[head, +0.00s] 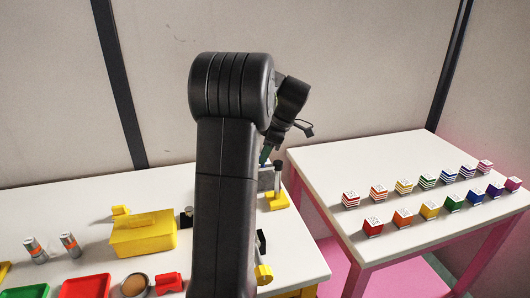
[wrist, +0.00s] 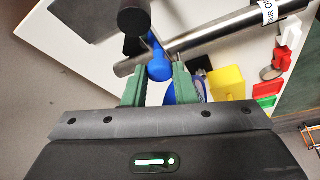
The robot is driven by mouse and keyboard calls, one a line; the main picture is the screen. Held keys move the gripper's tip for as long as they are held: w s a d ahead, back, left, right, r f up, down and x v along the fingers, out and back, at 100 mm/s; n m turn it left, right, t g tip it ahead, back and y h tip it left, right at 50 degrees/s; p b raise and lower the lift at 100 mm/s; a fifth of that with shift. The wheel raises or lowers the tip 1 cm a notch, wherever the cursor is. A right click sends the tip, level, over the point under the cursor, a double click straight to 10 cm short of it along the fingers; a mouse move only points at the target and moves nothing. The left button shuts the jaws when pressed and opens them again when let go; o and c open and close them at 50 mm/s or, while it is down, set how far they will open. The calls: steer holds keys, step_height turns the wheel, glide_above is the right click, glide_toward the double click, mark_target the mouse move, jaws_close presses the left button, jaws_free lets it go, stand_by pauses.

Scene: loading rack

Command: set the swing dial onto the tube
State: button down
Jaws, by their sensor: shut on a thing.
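In the wrist view my gripper (wrist: 162,76) has two green fingers, closed on a blue part (wrist: 159,67) with a rounded end, which I take to be the swing dial. More blue shows beside the right finger. A shiny metal tube (wrist: 225,35) runs slantwise just beyond the fingers. The blue part overlaps the tube's edge in this view; whether they touch I cannot tell. A black cylinder end (wrist: 133,17) is above the blue part.
A yellow box (head: 145,234), silver cylinders (head: 70,245), a green tray (head: 25,291) and a red tray (head: 86,287) stand on the left table. A black-topped post (head: 278,178) on a yellow base is near my gripper. The right table (head: 330,165) holds rows of coloured cubes.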

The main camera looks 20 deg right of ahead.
stand_by(0.5)
steer(key=c, duration=1.2)
jaws_free()
steer(key=v, duration=1.4)
steer(key=shift+f, duration=0.1)
steer(key=x, duration=1.3)
steer(key=shift+a+f, duration=0.15)
steer(key=shift+f, duration=0.2)
steer(key=shift+r, duration=0.1)
